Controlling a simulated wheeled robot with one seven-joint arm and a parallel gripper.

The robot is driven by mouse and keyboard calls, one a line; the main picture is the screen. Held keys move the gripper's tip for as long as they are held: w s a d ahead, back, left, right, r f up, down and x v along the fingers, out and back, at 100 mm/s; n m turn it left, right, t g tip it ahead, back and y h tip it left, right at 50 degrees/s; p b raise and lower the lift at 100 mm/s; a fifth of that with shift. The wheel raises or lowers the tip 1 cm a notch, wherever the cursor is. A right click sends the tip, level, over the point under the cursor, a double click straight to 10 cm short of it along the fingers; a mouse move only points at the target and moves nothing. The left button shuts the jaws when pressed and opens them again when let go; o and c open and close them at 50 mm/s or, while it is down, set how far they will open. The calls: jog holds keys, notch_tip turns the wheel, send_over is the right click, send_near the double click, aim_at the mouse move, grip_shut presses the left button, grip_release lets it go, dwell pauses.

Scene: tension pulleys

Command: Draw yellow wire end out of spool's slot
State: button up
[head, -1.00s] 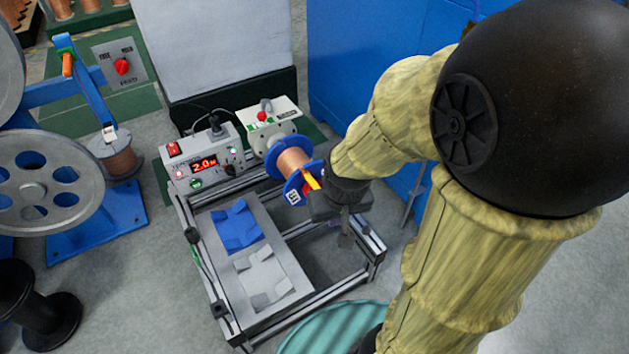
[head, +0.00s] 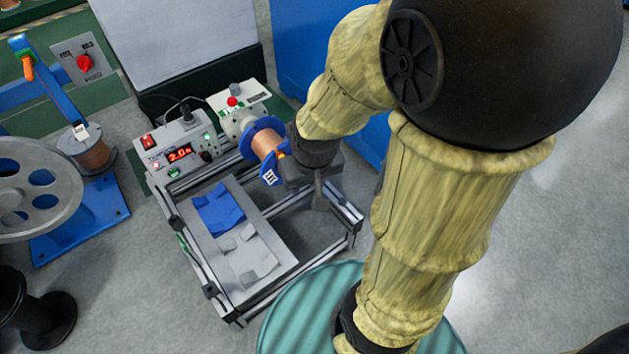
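The spool (head: 264,144), copper-wound with blue flanges, is mounted on the frame beside the control box. A white label with dark marks (head: 270,177) shows on its near flange. A small yellow bit (head: 282,155), which may be the yellow wire end, shows at the flange's right edge, mostly hidden by my arm. The slot cannot be made out. My gripper (head: 319,198) is just right of the spool, pointing downward over the frame. Its fingers are small and dark, and I cannot tell whether they are apart or hold anything.
The control box (head: 180,148) with a red display stands left of the spool. A grey plate (head: 262,248) with blue and grey holders lies in the metal frame (head: 352,212). A large grey wheel (head: 68,195) and a blue stand are at left. Floor at right is clear.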

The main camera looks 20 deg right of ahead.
jog(key=w+p+v, duration=0.3)
jog(key=p+v, duration=0.8)
jog(key=v, duration=0.2)
jog(key=shift+r, duration=0.3)
jog(key=shift+w+a, duration=0.1)
